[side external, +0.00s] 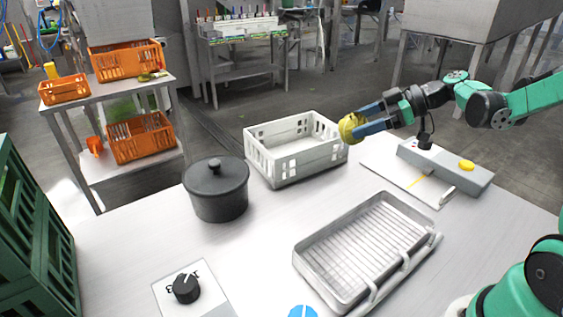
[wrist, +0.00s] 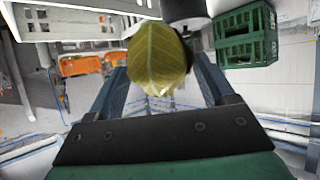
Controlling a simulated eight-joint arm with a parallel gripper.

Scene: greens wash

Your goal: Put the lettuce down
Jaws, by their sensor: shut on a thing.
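The lettuce (side external: 351,128) is a round yellow-green head. My gripper (side external: 364,126) is shut on it and holds it up at the right end of the white crate (side external: 297,165) in the side view. The lettuce (wrist: 156,56) also shows between the two blue-grey fingers of my gripper (wrist: 155,75) in the wrist view. The crate has slotted walls, and the part of its inside that shows is empty. I cannot tell whether the lettuce is over the crate's rim or just behind it.
A dark lidded pot (side external: 216,192) stands left of the crate. A metal tray with a rack (side external: 360,290) lies in front. A white board (side external: 385,172) and a grey box with a yellow button (side external: 467,166) are at right. A green crate (side external: 30,235) stands at far left.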

